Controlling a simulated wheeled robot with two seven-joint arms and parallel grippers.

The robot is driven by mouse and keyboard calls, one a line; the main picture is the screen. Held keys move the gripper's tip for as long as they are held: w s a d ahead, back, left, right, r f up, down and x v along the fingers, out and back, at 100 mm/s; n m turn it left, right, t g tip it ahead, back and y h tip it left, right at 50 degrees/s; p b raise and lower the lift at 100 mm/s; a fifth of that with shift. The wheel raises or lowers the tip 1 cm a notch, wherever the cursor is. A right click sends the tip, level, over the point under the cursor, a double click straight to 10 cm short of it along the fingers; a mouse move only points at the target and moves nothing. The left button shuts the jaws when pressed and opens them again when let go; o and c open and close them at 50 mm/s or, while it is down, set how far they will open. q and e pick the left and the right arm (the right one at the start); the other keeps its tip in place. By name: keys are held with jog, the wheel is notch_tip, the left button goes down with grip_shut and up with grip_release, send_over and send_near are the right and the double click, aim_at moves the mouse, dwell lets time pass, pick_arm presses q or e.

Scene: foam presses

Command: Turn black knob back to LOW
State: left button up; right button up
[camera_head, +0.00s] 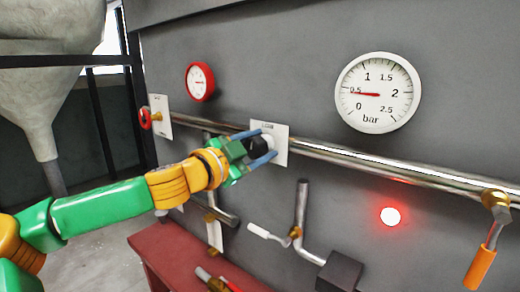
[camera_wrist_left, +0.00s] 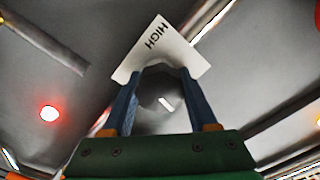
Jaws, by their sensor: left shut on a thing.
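The black knob (camera_head: 257,147) sits in front of a white label plate (camera_head: 282,152) on the grey press wall. My left gripper (camera_head: 262,147) reaches in from the left with its blue fingers shut on the knob. In the left wrist view the dark knob (camera_wrist_left: 150,98) is between the two blue fingers (camera_wrist_left: 159,78), with a short white mark on its face. The white plate (camera_wrist_left: 178,52) behind it reads HIGH, appearing tilted. My right gripper is not in view.
A large white gauge (camera_head: 377,93) reads near 0.5 bar. A red gauge (camera_head: 200,82) is at the left. A red lamp (camera_head: 390,216) glows. A steel pipe (camera_head: 370,164) crosses behind the plate. Levers (camera_head: 299,215) and an orange-handled valve (camera_head: 482,262) stick out below.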

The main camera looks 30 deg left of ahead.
pick_arm(q)
jog(key=shift+f+n, duration=0.1)
jog(key=shift+n, duration=0.9)
jog(key=o, duration=1.4)
jog(key=shift+s+a, duration=0.1)
